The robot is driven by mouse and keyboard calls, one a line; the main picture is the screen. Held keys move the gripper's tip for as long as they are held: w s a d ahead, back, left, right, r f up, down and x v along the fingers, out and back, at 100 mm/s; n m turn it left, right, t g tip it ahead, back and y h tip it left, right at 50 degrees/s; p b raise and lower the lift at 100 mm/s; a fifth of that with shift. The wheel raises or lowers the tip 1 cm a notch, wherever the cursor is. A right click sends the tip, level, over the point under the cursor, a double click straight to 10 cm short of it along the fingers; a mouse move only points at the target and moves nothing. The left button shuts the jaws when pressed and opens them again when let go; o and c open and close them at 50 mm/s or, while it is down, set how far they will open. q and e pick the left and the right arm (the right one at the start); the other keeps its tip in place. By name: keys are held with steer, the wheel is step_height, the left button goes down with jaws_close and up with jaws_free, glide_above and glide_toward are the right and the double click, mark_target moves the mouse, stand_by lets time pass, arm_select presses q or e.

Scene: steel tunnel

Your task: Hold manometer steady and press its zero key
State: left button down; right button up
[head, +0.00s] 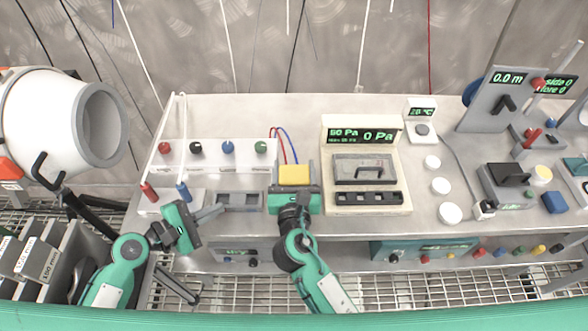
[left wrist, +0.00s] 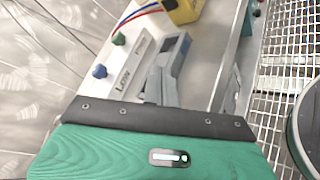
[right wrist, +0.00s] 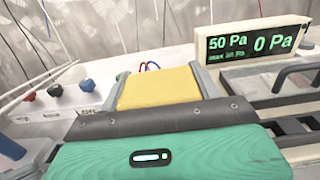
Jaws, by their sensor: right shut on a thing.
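The manometer is the yellow block (head: 294,174) with a red and a blue hose at its back. My right gripper (head: 294,186) is shut on it, and its grey fingers lie on either side of the yellow body (right wrist: 158,87) in the right wrist view. No zero key can be made out on the part that shows. My left gripper (head: 215,211) is to the left of the manometer, apart from it, over the bench front. Its fingers (left wrist: 160,88) look closed together with nothing between them. A corner of the manometer (left wrist: 184,10) shows at the top of the left wrist view.
A grey cradle (head: 240,199) lies between my left gripper and the manometer. A beige unit (head: 338,207) reading 50 Pa and 0 Pa (right wrist: 250,44) stands to the right. A white port panel (head: 212,170) with coloured knobs is behind left. Wire grating (head: 230,297) lies below the bench.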

mark_target(238, 201)
arm_select(q)
steer(key=w+n, duration=0.1)
steer(key=w+d+n+t, duration=0.1)
steer(key=w, duration=0.1)
steer(key=w+d+n, duration=0.1)
steer(key=shift+w+d+r+t, duration=0.15)
steer(key=shift+w+d+t, duration=0.1)
steer(key=shift+w+t, duration=0.15)
steer(key=shift+d, duration=4.3)
steer(key=shift+d, duration=0.1)
steer(key=shift+s+d, duration=0.1)
steer(key=shift+d, duration=0.3)
steer(key=shift+a, duration=0.5)
steer(key=shift+a, duration=3.05)
